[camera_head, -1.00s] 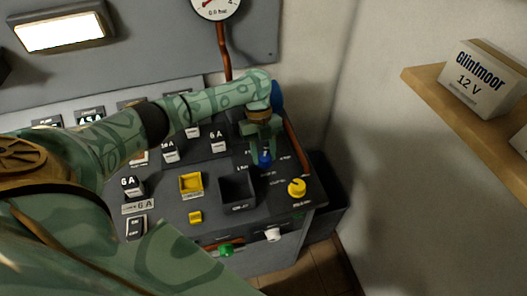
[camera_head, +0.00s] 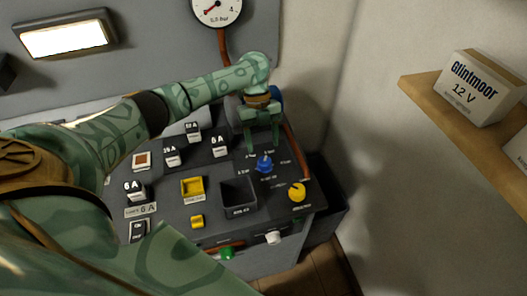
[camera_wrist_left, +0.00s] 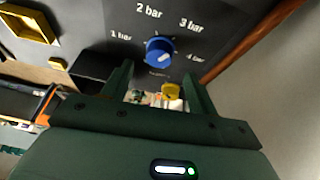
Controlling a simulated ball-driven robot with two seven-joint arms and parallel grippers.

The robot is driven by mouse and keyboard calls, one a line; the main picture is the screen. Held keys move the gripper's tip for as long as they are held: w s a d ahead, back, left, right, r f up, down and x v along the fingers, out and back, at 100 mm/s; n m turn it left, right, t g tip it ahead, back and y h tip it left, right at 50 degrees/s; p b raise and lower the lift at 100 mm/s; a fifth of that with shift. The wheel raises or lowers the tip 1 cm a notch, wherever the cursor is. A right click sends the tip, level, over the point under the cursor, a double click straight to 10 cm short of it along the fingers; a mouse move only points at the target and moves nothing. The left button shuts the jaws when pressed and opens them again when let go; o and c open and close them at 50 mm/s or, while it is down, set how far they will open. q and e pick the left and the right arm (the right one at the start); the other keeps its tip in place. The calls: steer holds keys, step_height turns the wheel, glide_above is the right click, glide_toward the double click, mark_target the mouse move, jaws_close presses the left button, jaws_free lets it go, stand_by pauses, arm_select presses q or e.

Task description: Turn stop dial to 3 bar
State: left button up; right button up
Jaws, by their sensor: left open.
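The blue stop dial (camera_head: 264,163) sits on the dark sloping panel, near its right side. In the left wrist view the blue dial (camera_wrist_left: 159,52) has labels 1, 2, 3 and 4 bar around it. A pale mark shows near its top edge, but I cannot tell exactly which label it points to. My left gripper (camera_head: 262,145) is open and empty, just behind the dial in the head view. In the left wrist view its fingertips (camera_wrist_left: 158,70) are spread, with the dial beyond the gap and apart from them. My right gripper is out of view.
A yellow knob (camera_head: 297,193) is at the panel's right front. A copper pipe (camera_head: 296,150) runs along the panel's right edge. The gauge (camera_head: 216,9) hangs above.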

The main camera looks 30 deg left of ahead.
arm_select(q)
steer(key=p+v, duration=0.2)
steer(key=v, duration=0.8)
steer(key=shift+r, duration=0.3)
steer(key=shift+a, duration=0.1)
